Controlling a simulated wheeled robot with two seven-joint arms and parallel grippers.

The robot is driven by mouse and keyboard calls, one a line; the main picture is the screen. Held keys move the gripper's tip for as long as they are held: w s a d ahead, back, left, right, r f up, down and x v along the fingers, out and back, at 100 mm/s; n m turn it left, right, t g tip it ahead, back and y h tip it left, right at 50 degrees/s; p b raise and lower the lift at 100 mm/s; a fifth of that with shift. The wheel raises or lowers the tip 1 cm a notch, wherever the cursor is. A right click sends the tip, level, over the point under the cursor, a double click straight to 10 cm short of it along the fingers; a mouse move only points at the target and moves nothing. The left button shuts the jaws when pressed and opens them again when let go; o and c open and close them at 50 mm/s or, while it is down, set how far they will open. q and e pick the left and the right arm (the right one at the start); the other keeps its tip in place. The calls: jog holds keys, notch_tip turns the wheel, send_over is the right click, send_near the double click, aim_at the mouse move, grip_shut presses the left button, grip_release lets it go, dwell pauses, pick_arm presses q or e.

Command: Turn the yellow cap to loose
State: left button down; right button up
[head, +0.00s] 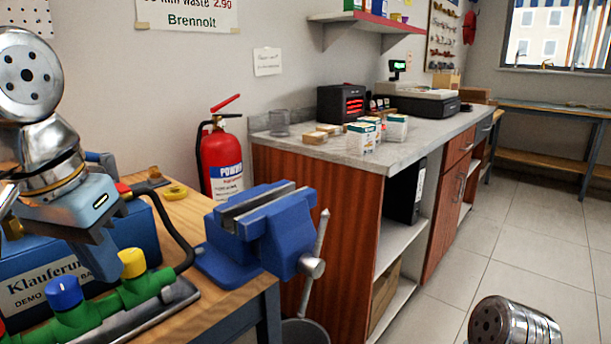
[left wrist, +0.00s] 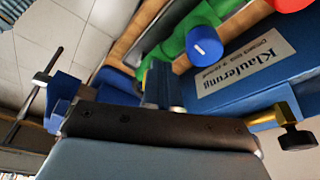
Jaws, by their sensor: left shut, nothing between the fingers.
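The yellow cap (head: 133,262) sits upright on a green pipe fitting (head: 140,290) on the wooden bench in the head view. A blue cap (head: 64,293) stands on the same green pipework, nearer to me. My left gripper (head: 106,268) points down just left of and behind the yellow cap. It is shut and empty; I cannot tell whether it touches the cap. In the left wrist view the blue cap (left wrist: 205,42) and a red cap (left wrist: 290,4) show, but I cannot make out the yellow cap there. My right gripper is out of view.
A blue vise (head: 260,225) stands at the bench's right corner. A blue box labelled Klauferung (head: 30,265) is behind the pipework, and a dark bent pipe (head: 175,225) rises right of the yellow cap. A red extinguisher (head: 222,160) stands behind the bench.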

pick_arm(q)
jog(key=shift+s+d, duration=0.1)
jog(key=shift+s, duration=0.05)
notch_tip(320, 180, up, 6)
jog(key=shift+s+p, duration=0.2)
jog(key=shift+p, duration=0.2)
dwell(0.3)
